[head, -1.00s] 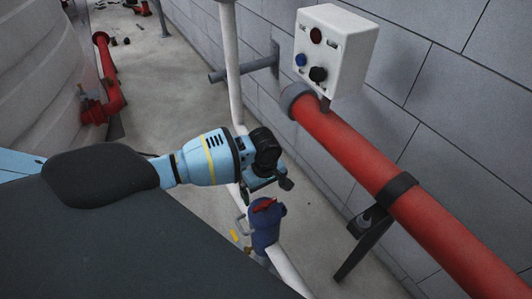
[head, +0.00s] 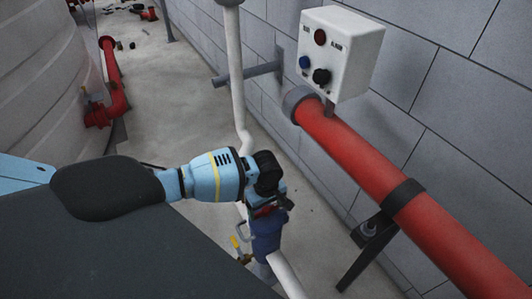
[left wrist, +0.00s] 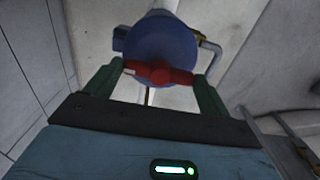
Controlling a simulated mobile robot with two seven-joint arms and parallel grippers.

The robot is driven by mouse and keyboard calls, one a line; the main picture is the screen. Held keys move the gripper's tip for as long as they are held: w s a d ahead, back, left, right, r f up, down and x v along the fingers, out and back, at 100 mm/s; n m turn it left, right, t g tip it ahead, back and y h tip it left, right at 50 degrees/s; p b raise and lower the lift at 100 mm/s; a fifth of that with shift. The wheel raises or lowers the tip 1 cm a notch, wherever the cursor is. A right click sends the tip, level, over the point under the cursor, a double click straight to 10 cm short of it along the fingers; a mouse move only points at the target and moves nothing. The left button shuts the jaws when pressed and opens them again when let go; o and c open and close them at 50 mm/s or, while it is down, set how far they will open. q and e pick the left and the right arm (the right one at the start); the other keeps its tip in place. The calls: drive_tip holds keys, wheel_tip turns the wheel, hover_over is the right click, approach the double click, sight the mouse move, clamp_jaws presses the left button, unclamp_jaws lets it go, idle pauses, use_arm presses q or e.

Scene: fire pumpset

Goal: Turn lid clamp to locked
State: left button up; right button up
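The lid clamp (left wrist: 158,73) is a red bar across the round blue lid of a blue pot (head: 267,240) on a white pipe. In the left wrist view it lies crosswise between the two dark green fingers of my left gripper (left wrist: 159,80). The fingers stand apart, near its two ends; I cannot tell if they touch it. In the head view my left gripper (head: 272,206) is right above the pot, and only a bit of red shows under it. My right gripper is not in view.
A thick red pipe (head: 360,160) runs along the grey block wall at the right, on a dark bracket (head: 362,255). A white control box (head: 340,55) is above it. A small yellow-handled valve (head: 238,246) is left of the pot. Open floor lies behind.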

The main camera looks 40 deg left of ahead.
use_arm(q)
drive_tip(key=c, duration=0.3)
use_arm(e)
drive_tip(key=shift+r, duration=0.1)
